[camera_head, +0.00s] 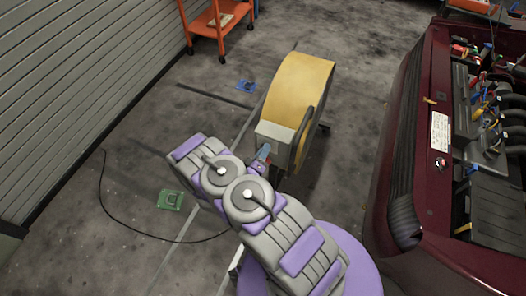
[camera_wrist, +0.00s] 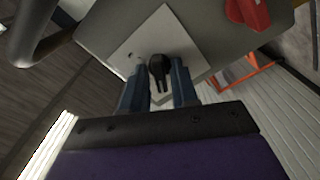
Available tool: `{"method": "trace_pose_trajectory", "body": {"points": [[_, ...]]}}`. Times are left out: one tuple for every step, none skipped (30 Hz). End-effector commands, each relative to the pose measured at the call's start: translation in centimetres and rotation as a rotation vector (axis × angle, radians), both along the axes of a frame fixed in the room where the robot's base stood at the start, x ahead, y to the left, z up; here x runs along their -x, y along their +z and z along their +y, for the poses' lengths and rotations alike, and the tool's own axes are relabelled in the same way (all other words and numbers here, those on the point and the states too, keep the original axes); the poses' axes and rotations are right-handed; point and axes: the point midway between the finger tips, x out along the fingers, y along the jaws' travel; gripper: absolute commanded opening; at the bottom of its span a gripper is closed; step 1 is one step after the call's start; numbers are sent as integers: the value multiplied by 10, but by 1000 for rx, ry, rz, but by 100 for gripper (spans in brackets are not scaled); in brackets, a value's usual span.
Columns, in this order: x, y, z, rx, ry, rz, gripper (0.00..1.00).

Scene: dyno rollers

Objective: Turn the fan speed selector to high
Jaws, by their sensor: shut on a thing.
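The fan speed selector (camera_wrist: 163,45) is a black knob on a pale plate (camera_wrist: 133,42) on the fan's grey control box. In the wrist view my gripper (camera_wrist: 166,68) has its two blue fingers on either side of the knob's lower part, shut on it. My gripper (camera_head: 264,153) is at the box there; the knob is hidden in that view.
A red switch (camera_wrist: 248,12) sits on the box near the selector. A curved handle bar (camera_head: 304,137) is at the fan's right side. A dark red car (camera_head: 405,120) with its engine bay open stands on the right. An orange cart (camera_head: 215,30) is at the back. A black cable (camera_head: 125,222) crosses the floor.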

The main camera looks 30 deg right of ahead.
Motion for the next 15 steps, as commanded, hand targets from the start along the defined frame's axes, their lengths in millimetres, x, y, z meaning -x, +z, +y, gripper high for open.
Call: {"method": "trace_pose_trajectory", "body": {"points": [[0,-1,1,-3,2,2,0],[0,-1,1,-3,2,1,0],[0,-1,1,-6,3,0,0],[0,-1,1,-8,3,-3,0],[0,-1,1,-11,3,-7,0],[0,-1,1,-16,3,-13,0],[0,-1,1,-21,3,-19,0],[0,-1,1,-27,3,-27,0],[0,0,1,-36,2,-39,0],[0,0,1,-45,2,-50,0],[0,0,1,-55,1,-61,0],[0,0,1,-70,2,-80,0],[-1,0,1,-81,3,-95,0],[-1,0,1,-95,3,-111,0],[-1,0,1,-113,3,-135,0]]}}
